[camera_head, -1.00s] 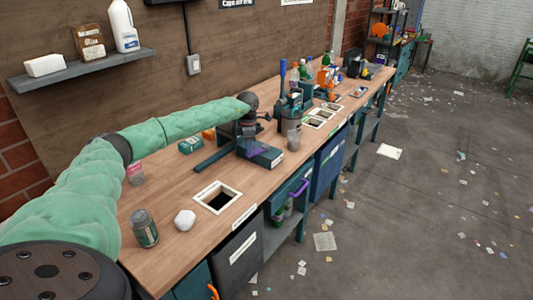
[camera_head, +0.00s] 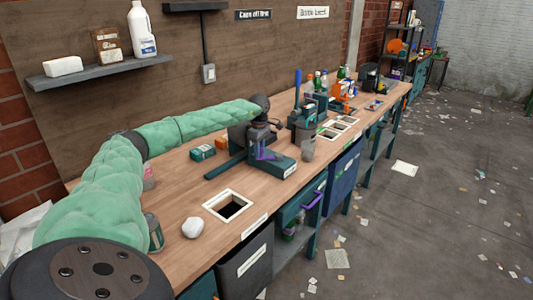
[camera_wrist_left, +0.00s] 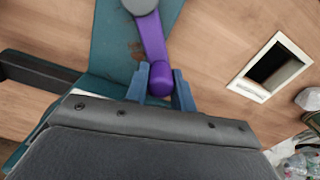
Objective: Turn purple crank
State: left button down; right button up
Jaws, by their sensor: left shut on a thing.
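The purple crank (camera_wrist_left: 152,45) shows in the left wrist view, running from a grey hub (camera_wrist_left: 140,5) at the top down to a rounded purple knob (camera_wrist_left: 161,80). It sits on a teal base that lies on the wooden bench. My left gripper (camera_wrist_left: 162,88) is shut on the knob, one blue finger on each side of it. In the head view the crank (camera_head: 264,151) is a small purple shape on the teal device (camera_head: 271,160), partly hidden by my left gripper (camera_head: 262,128). My right gripper is not in view.
A square white-framed hole (camera_head: 228,206) is in the bench in front of the device. A white lump (camera_head: 192,227), a green box (camera_head: 202,153) and a grey cup (camera_head: 308,149) stand nearby. Bottles (camera_head: 325,80) and tools crowd the far end.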

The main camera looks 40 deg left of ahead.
pick_arm(q)
jog(key=shift+w+a+m, duration=0.3)
jog(key=shift+m, duration=0.3)
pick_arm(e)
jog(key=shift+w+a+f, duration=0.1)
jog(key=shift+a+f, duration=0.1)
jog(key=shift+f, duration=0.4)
pick_arm(q)
jog(key=c, duration=1.2)
grip_release()
jog(key=shift+o, duration=0.2)
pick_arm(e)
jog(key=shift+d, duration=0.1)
pick_arm(q)
jog(key=shift+w+r+b, duration=0.1)
jog(key=shift+r+b, duration=0.3)
jog(key=shift+r, duration=0.1)
notch_tip(320, 180, up, 7)
jog(key=shift+f+b, duration=0.1)
jog(key=shift+b, duration=0.55)
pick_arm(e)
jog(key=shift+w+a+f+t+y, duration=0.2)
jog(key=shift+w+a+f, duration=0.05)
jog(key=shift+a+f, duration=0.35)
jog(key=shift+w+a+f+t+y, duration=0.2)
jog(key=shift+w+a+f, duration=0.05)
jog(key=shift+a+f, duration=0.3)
